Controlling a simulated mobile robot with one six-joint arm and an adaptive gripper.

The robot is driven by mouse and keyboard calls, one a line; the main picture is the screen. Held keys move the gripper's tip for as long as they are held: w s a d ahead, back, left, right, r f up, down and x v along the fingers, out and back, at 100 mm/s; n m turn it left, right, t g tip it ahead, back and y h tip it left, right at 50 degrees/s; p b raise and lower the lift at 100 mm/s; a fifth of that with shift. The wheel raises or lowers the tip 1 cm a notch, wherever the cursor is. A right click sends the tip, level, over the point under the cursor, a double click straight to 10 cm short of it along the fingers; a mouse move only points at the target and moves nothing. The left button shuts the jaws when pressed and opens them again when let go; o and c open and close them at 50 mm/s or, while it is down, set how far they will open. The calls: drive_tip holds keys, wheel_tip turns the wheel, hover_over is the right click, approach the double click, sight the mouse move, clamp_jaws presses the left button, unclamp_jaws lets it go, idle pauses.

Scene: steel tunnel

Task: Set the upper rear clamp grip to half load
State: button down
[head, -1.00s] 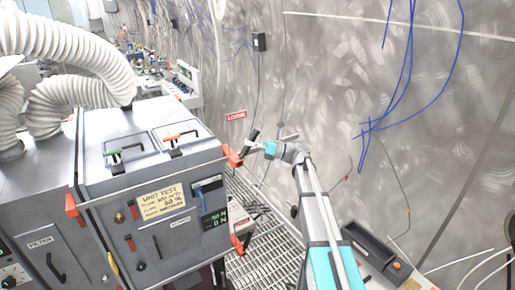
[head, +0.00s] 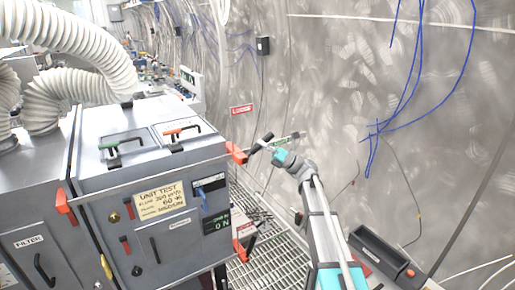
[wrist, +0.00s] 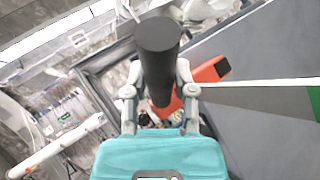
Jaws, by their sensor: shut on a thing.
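The upper rear clamp is an orange-red bracket (head: 236,152) at the upper right corner of the grey test unit. Its black grip (head: 263,143) sticks out from it, tilted up to the right. My gripper (head: 272,149) is at this grip, reaching in from the right. In the wrist view the thick black cylinder of the grip (wrist: 158,60) stands between my two grey fingers, which are shut on it. The orange clamp body (wrist: 208,73) shows just behind. A red sign reading LOOSE (head: 241,109) hangs above the clamp.
The grey test unit (head: 150,160) has a yellow UNIT TEST note (head: 161,200) and a small dark display (head: 216,223), its digits hard to read. A lower orange clamp (head: 243,240) is below. The tunnel wall (head: 340,100) stands close on the right, with grating floor (head: 275,265) between.

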drive_tip(key=shift+a+r, duration=0.1)
idle(0.3)
drive_tip(key=shift+c, duration=2.2)
unclamp_jaws()
